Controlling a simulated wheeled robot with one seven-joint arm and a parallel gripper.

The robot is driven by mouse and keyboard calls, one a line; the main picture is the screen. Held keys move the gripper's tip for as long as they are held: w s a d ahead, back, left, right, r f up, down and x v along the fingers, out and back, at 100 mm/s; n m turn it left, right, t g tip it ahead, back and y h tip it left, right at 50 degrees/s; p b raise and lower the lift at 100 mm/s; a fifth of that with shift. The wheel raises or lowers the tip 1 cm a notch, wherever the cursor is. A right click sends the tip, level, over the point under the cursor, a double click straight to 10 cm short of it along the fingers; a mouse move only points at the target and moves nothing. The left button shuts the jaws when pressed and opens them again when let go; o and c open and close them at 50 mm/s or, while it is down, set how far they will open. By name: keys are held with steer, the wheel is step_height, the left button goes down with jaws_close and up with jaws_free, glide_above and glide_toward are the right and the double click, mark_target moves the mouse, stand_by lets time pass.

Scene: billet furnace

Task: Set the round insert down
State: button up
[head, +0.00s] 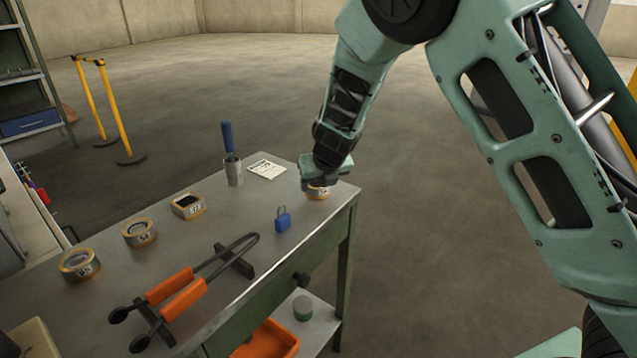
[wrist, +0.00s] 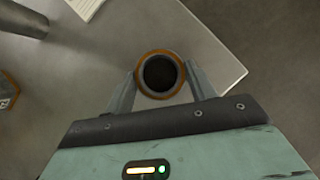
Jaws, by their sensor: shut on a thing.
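The round insert (head: 318,193) is a short ring with a tan-orange rim and a pale label, at the far right corner of the metal bench (head: 215,262). My gripper (head: 316,184) is over it from above. In the wrist view the insert (wrist: 160,57) shows a dark round opening, and my gripper's two fingers (wrist: 160,88) press on its left and right sides. The insert is at or very close to the bench top; I cannot tell whether it touches.
Two round inserts (head: 80,264) (head: 139,232) and a squarer one (head: 188,206) stand along the bench's left side. Orange-handled tongs (head: 182,290) rest in front. A blue padlock (head: 283,219), a paper (head: 267,169) and a holder with a blue-handled tool (head: 233,171) are near my gripper.

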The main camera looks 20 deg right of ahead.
steer(key=shift+f, duration=0.1)
steer(key=o, duration=1.5)
